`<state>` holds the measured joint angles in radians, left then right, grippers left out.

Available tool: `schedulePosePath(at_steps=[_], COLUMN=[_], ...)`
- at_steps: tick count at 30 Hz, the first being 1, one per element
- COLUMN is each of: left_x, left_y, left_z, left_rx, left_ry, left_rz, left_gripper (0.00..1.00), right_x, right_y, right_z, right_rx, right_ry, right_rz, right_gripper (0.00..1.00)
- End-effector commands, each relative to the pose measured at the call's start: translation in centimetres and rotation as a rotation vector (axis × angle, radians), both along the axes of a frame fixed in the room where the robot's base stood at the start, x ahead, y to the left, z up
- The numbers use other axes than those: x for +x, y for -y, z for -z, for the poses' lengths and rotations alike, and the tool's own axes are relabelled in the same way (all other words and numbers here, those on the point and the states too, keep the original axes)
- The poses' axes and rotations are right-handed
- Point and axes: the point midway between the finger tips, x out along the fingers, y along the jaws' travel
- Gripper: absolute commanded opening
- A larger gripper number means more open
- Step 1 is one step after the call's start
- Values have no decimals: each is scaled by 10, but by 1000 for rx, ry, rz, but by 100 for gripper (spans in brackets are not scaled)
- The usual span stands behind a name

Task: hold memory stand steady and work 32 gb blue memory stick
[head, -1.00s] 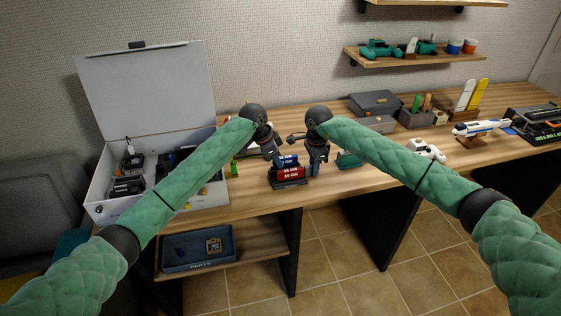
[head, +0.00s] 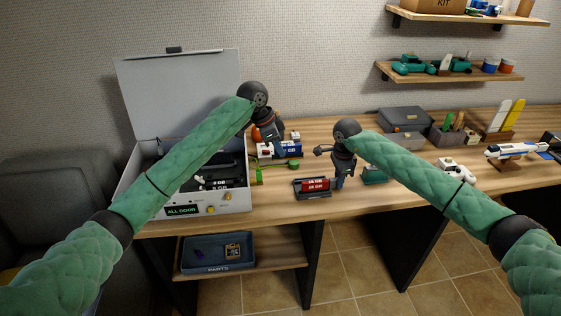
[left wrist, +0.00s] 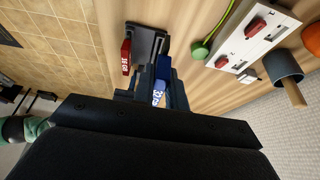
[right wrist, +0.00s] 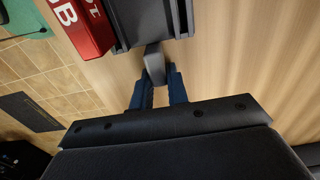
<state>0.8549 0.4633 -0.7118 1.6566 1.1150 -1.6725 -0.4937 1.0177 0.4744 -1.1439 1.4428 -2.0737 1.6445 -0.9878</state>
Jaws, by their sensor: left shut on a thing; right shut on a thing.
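The blue 32 GB memory stick (head: 292,149) is in my left gripper (head: 279,146), above the table behind the stand. The left wrist view shows the blue stick (left wrist: 161,92) between the fingers. The dark memory stand (head: 313,194) is on the table near the front edge, with a red stick (head: 315,184) in it. My right gripper (head: 338,181) is shut on the stand's right end. The right wrist view shows the fingers (right wrist: 157,92) closed around a grey tab (right wrist: 154,64) of the stand (right wrist: 150,20). The blue stick is apart from the stand in the head view.
An open white case (head: 225,200) with dark parts inside stands at the left; its front display (head: 183,211) reads ALL GOOD. A white panel with red switches (left wrist: 253,40) lies behind the stand. A white controller (head: 457,170) is to the right. A parts tray (head: 217,254) is on the lower shelf.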

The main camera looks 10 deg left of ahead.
Motion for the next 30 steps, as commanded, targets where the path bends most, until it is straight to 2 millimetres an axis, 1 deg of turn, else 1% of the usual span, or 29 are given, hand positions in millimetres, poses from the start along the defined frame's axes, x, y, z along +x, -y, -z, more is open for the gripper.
schedulePosePath(at_steps=[1,7,12,20,21,23,24,25,30], left_x=[1,1,0,0,0,0,0,0,0], left_y=[0,0,0,0,0,0,0,0,0], left_z=[-11,-36,-43,-45,-45,-45,-45,-45,-45], left_rx=[-1,0,-1,-1,-1,-1,-1,-1,-1], left_ry=[3,2,0,0,0,0,0,0,0], left_rz=[1,0,-1,0,0,0,0,0,0], left_gripper=[0,0,0,0,0,0,0,0,0], right_x=[0,0,0,0,0,0,0,0,0], right_y=[0,0,0,0,0,0,0,0,0], right_z=[0,0,0,0,0,0,0,0,0], right_rx=[0,0,0,0,0,0,0,0,0], right_ry=[0,0,0,0,0,0,0,0,0], right_rz=[0,0,0,0,0,0,0,0,0], right_gripper=[0,0,0,0,18,30,38,42,42])
